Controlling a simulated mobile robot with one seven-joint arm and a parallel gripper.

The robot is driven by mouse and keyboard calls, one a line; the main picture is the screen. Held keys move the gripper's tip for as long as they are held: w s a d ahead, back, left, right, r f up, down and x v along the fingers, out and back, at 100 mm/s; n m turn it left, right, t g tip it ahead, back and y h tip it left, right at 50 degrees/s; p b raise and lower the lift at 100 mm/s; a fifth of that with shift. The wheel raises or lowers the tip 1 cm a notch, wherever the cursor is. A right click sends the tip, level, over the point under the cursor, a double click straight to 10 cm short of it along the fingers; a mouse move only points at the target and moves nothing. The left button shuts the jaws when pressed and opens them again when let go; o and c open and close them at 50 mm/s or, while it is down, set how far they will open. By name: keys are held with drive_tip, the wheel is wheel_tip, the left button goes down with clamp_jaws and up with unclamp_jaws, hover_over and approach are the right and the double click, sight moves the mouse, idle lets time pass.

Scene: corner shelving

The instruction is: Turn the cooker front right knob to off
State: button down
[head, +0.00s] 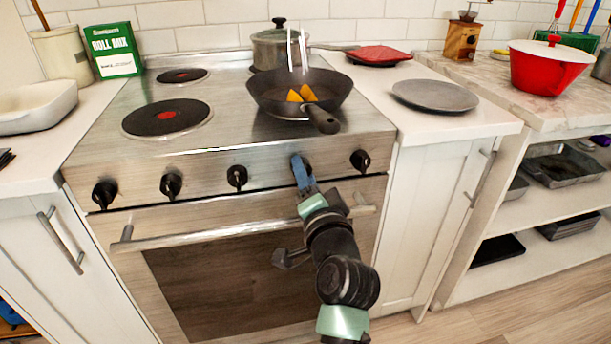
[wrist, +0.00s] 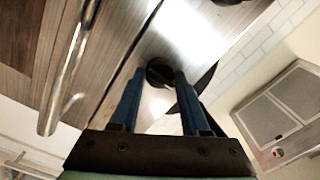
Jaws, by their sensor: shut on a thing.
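The cooker (head: 220,140) has a steel front panel with a row of black knobs. My gripper (head: 299,160) is at the second knob from the right, which it mostly covers in the head view. In the wrist view my gripper (wrist: 159,76) has a blue finger on either side of this black round knob (wrist: 160,70), shut on it. The rightmost knob (head: 360,160) stands free to the right. The knob's pointer direction is too small to tell. A dark frying pan (head: 265,90) with yellow-orange pieces steams on the front right of the hob.
The oven handle bar (head: 190,234) runs below the knobs, behind my arm; it also shows in the wrist view (wrist: 65,75). The pan's handle (head: 322,120) points forward above my gripper. A lidded pot (head: 270,50) stands behind. A grey plate (head: 435,95) lies on the right counter.

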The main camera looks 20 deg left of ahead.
drive_tip(key=shift+c, duration=1.9)
unclamp_jaws()
drive_tip(key=shift+s, duration=0.1)
drive_tip(key=p+v, duration=0.1)
drive_tip(key=v, duration=1.2)
drive_tip(key=shift+p, duration=0.3)
